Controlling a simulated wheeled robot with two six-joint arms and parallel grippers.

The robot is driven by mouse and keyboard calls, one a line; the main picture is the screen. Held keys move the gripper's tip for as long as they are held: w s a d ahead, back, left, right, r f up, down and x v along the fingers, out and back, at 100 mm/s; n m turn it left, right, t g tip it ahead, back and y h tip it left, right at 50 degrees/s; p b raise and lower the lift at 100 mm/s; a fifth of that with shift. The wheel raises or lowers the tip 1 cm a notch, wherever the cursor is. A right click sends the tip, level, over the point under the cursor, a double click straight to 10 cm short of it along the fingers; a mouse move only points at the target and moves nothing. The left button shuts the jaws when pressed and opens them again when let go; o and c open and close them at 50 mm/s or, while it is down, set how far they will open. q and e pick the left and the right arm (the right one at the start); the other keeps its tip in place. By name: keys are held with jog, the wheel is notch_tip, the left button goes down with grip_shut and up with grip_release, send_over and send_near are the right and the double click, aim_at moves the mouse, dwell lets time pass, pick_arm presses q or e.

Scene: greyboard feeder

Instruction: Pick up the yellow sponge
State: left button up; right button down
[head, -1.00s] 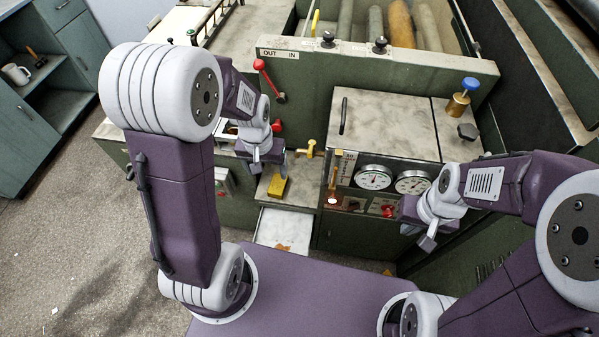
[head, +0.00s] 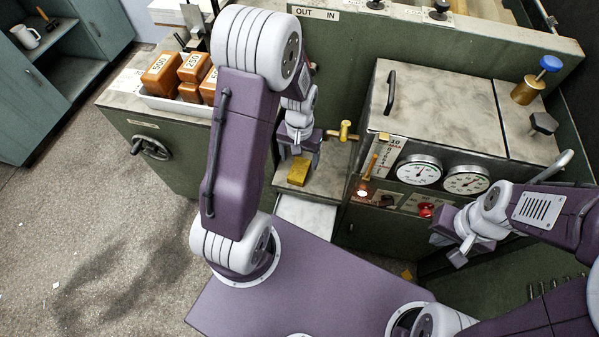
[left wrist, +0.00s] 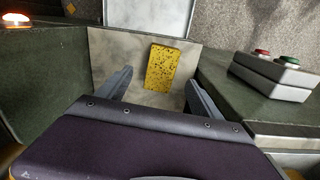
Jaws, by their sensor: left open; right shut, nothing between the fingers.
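The yellow sponge (head: 298,172) lies on a small pale shelf (head: 328,172) below the brass tap. It also shows, speckled with dark spots, in the left wrist view (left wrist: 166,68). My left gripper (head: 298,155) is open and empty, just above and behind the sponge in the head view. In the left wrist view its two fingers (left wrist: 157,78) stand apart, with the sponge beyond them, nearer the right finger. I cannot tell the height between fingers and sponge. My right gripper (head: 449,250) is shut and empty, in front of the gauges and far from the sponge.
A brass tap (head: 344,131) stands close to the right of my left gripper. A box with two gauges (head: 418,170) is further right. Orange weights (head: 162,74) sit in a white tray at left. A box with red and green buttons (left wrist: 274,71) is beside the shelf.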

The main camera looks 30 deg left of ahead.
aim_at(299, 169)
pick_arm(q)
jog(key=shift+w+f, duration=0.1)
jog(key=shift+f, duration=0.7)
notch_tip(299, 169, down, 5)
jog(key=shift+w+a+r+b, duration=0.1)
jog(key=shift+w+a+b, duration=0.05)
jog(key=shift+b, duration=1)
jog(key=shift+c, duration=1.2)
jog(key=c, duration=1.2)
jog(key=shift+o, duration=0.2)
notch_tip(299, 169, up, 18)
jog(key=p, duration=0.6)
